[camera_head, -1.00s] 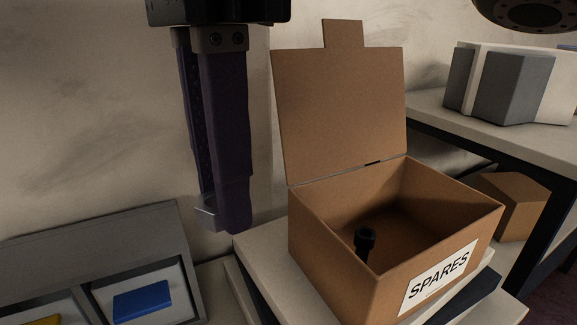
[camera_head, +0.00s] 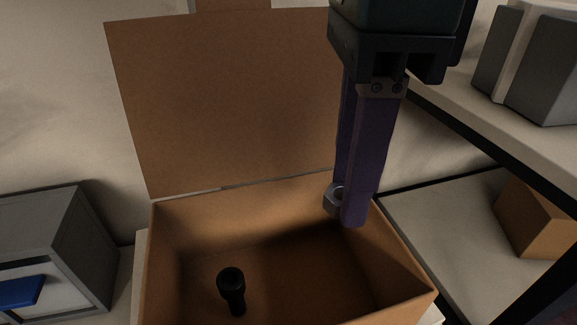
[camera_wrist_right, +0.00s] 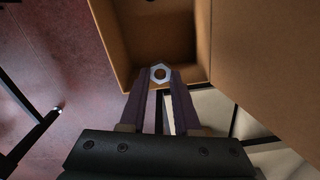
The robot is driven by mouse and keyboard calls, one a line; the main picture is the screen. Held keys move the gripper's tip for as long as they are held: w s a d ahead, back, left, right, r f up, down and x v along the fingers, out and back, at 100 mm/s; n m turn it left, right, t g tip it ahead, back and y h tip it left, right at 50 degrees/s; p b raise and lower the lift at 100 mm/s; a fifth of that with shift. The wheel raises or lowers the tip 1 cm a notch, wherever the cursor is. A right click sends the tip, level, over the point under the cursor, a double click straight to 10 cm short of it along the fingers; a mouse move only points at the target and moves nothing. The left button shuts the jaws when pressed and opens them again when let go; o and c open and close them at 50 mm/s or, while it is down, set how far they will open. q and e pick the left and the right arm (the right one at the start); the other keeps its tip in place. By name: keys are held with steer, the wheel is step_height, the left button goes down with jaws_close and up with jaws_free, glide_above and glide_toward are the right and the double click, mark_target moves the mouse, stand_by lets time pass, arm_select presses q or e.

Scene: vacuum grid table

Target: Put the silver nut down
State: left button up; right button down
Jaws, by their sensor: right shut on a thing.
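My right gripper (camera_head: 349,212) is shut on the silver nut (camera_head: 333,201), which sits between its purple fingertips. In the head view it hangs over the right rear part of the open cardboard box (camera_head: 405,268). In the right wrist view the nut (camera_wrist_right: 160,74) shows as a hexagon with its hole facing the camera, held at the fingertips over the box (camera_wrist_right: 209,40). I cannot tell how high the nut is above the box floor. My left gripper is not in view.
The box's lid (camera_head: 225,100) is open at the back. A grey bin with a blue thing (camera_head: 22,291) stands at the left. A shelf with a grey and white object (camera_head: 545,80) and a brown box (camera_head: 540,225) are at the right.

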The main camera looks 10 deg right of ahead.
glide_above(332, 285)
step_height(332, 285, down, 7)
steer(key=shift+f, duration=0.15)
steer(key=shift+f+b, duration=0.5)
steer(key=shift+f, duration=1.8)
steer(key=shift+f, duration=0.2)
steer(key=c, duration=0.6)
jaws_free()
steer(key=shift+r, duration=0.55)
step_height(332, 285, up, 11)
steer(key=shift+f+p, duration=0.1)
steer(key=shift+p, duration=0.35)
steer(key=shift+r, duration=0.3)
